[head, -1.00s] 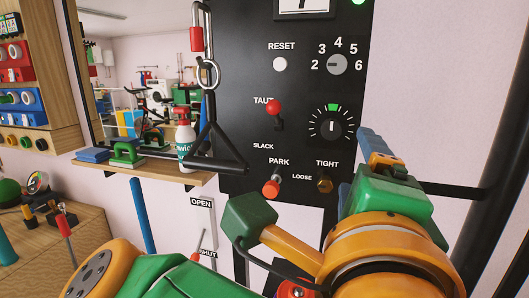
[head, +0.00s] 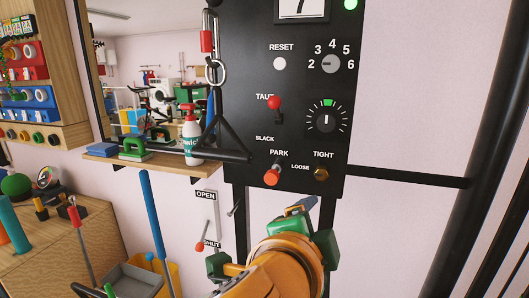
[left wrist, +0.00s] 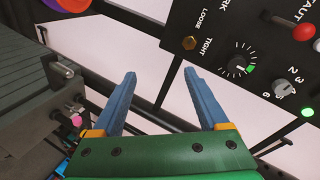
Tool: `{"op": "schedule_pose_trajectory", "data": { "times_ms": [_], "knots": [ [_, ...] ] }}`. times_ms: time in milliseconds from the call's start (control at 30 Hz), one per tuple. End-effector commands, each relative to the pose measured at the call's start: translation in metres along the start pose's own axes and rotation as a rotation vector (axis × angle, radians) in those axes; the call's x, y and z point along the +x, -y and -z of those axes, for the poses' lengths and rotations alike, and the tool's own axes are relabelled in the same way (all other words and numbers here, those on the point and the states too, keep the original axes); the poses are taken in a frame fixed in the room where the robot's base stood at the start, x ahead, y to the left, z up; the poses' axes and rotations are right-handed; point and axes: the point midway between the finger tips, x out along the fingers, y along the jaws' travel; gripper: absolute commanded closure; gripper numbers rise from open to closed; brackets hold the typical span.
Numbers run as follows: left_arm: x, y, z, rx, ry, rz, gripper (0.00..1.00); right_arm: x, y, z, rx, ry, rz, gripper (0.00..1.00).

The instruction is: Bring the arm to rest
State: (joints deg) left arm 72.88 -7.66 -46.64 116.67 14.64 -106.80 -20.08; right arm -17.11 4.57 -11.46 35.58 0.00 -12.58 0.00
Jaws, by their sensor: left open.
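My left gripper (head: 305,204) shows at the bottom of the head view, below the black control panel (head: 240,110), seen from behind past my orange and green wrist. The gripper is open, empty and apart from the panel's knobs. My right gripper does not show.
The panel bears a red TAUT lever (head: 274,103), a PARK knob (head: 272,177) and a brass TIGHT knob (head: 321,173). A wooden shelf (head: 175,165) holds a spray bottle (head: 192,138). A dark bar (head: 410,177) runs right of the panel.

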Motion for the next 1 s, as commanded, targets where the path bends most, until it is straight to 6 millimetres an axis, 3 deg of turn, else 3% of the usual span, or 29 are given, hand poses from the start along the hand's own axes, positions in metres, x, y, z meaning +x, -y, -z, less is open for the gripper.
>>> {"op": "schedule_pose_trajectory", "data": {
  "times_ms": [167, 267, 400, 500, 700, 867, 1000],
  "knots": [
    [0.029, -0.061, -0.072, -0.377, 0.066, -0.168, 0.23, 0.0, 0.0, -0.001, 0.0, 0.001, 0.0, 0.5],
    [0.034, -0.121, -0.134, -0.657, 0.187, -0.255, 0.23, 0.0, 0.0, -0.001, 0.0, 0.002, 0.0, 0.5],
    [0.011, -0.202, -0.21, -0.941, 0.404, -0.311, 0.23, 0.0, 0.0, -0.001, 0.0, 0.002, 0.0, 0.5],
    [-0.015, -0.247, -0.247, -1.056, 0.546, -0.324, 0.23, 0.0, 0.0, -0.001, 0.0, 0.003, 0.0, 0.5],
    [-0.076, -0.312, -0.297, -1.178, 0.795, -0.326, 0.23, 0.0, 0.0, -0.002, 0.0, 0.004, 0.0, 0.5],
    [-0.131, -0.349, -0.325, -1.215, 0.977, -0.319, 0.23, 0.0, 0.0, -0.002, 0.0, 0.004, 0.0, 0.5],
    [-0.114, -0.367, -0.335, -1.213, 0.991, -0.343, 0.23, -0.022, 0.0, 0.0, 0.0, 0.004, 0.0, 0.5]
  ]
}}
